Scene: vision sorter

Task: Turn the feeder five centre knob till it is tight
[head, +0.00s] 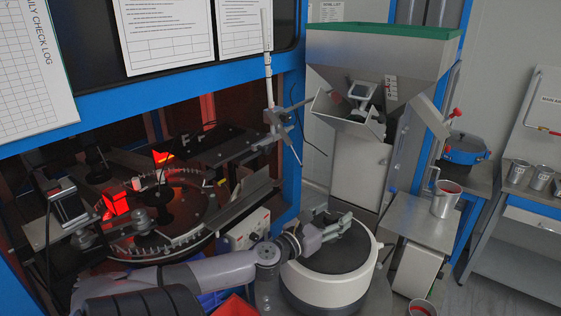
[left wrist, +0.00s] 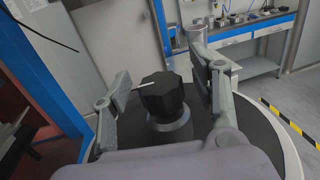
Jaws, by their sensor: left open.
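The feeder is a round white bowl (head: 333,292) with a dark flat top. Its centre knob (left wrist: 162,97) is black and faceted, with a white pointer line, and stands upright on a round grey base in the left wrist view. In the head view my gripper hides the knob, or it is too small to make out. My left gripper (head: 338,227) is over the middle of the feeder. In the left wrist view the left gripper (left wrist: 160,82) is open, one finger on each side of the knob, with a visible gap on both sides. My right gripper is not in view.
A steel hopper (head: 375,60) with a green rim stands behind the feeder. A metal shelf with a steel cup (head: 445,200) is at its right. A sorter disc (head: 185,240) in a blue frame is at left. A red bin (head: 235,306) is in front.

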